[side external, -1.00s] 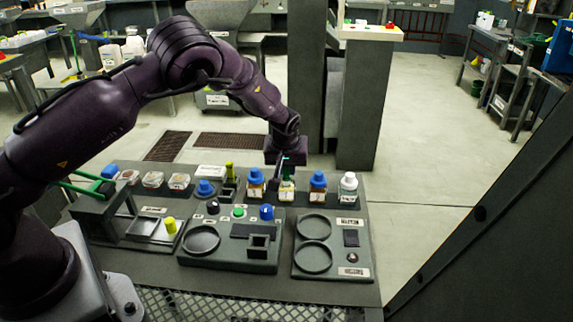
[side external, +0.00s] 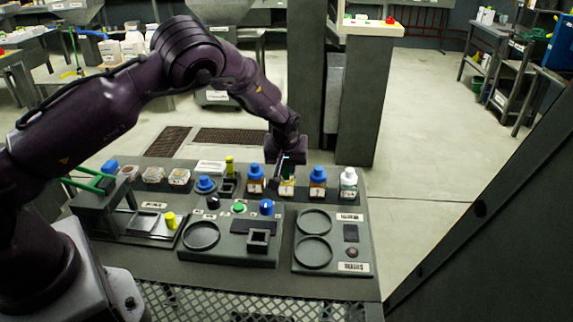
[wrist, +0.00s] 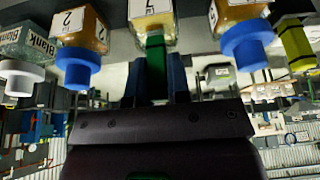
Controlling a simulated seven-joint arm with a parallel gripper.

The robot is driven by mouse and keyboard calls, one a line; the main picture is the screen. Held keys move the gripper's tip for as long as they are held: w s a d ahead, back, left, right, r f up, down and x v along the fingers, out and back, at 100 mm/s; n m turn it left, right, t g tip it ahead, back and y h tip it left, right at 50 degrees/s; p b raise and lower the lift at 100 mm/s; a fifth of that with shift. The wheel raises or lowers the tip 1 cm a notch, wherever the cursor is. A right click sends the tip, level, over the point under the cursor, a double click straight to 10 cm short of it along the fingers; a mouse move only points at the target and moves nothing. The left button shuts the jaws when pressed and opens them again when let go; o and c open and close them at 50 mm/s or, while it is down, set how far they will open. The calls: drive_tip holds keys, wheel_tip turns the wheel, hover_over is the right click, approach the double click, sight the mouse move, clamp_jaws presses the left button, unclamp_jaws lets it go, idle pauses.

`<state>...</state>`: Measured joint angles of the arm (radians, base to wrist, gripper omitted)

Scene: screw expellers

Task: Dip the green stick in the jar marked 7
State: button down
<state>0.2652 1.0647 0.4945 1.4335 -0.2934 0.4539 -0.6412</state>
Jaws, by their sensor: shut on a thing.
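My gripper (side external: 283,170) is shut on the green stick (wrist: 156,68), which shows between my two blue fingers in the wrist view. The stick points at the open jar (side external: 287,188) in the middle of the jar row, also in the wrist view (wrist: 152,12). Its tip overlaps the jar's mouth; I cannot tell how deep it goes. The jar holds yellowish contents. Its label is partly cut off in the wrist view and too small in the side view to read surely.
Blue-capped jars stand close on the left (side external: 255,181) and right (side external: 318,183) of the open jar. A white-capped jar (side external: 348,184) stands at the row's right end. In front are a panel with a blue knob (side external: 267,207) and a tray with round recesses (side external: 314,250).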

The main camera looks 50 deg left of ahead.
drive_tip(key=shift+r, duration=0.1)
idle(0.6)
drive_tip(key=shift+r, duration=1.95)
drive_tip(key=shift+r, duration=2.5)
drive_tip(key=shift+d, duration=0.15)
